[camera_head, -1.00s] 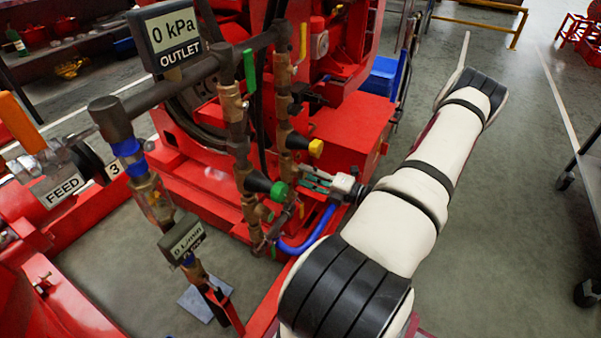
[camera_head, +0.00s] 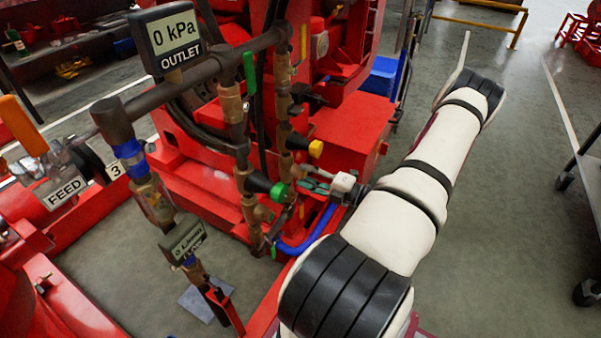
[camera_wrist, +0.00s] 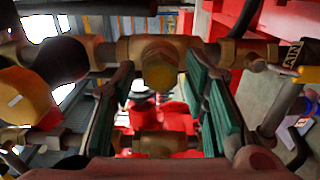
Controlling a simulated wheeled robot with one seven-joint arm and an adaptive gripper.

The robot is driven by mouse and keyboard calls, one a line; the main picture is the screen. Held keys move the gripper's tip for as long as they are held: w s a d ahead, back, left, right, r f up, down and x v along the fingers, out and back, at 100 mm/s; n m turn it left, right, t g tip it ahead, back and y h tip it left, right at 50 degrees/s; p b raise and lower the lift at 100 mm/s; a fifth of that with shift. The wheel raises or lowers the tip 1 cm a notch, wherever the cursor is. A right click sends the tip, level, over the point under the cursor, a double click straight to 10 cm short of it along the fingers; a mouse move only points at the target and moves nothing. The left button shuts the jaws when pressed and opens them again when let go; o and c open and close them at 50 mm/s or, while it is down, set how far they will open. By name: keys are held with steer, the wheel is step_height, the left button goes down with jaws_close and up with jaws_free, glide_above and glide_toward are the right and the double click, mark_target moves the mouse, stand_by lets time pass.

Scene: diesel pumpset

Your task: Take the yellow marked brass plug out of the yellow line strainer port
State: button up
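The yellow marked brass plug (camera_wrist: 160,66) is a hex-shaped piece with a yellowish face, set in a brass fitting at the upper middle of the wrist view. My gripper (camera_wrist: 160,64) is open, with a green-padded finger on each side of the plug and a visible gap to it. I cannot tell how far the fingertips reach along the plug. In the head view my gripper (camera_head: 314,187) is beside the brass pipework, right of the green-capped black knob (camera_head: 267,187). The plug itself is hard to make out there.
A yellow-capped black knob (camera_wrist: 28,95) is at the left of the wrist view, close to the left finger. A blue hose (camera_head: 308,238) curves below my gripper. Red machinery (camera_head: 345,130) stands behind.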

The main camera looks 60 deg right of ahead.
jaws_close()
stand_by(0.4)
steer(key=n, duration=0.5)
steer(key=shift+s, duration=0.1)
steer(key=n, duration=0.5)
steer(key=shift+n, duration=0.3)
steer(key=n, duration=1.3)
steer(key=shift+n, duration=0.3)
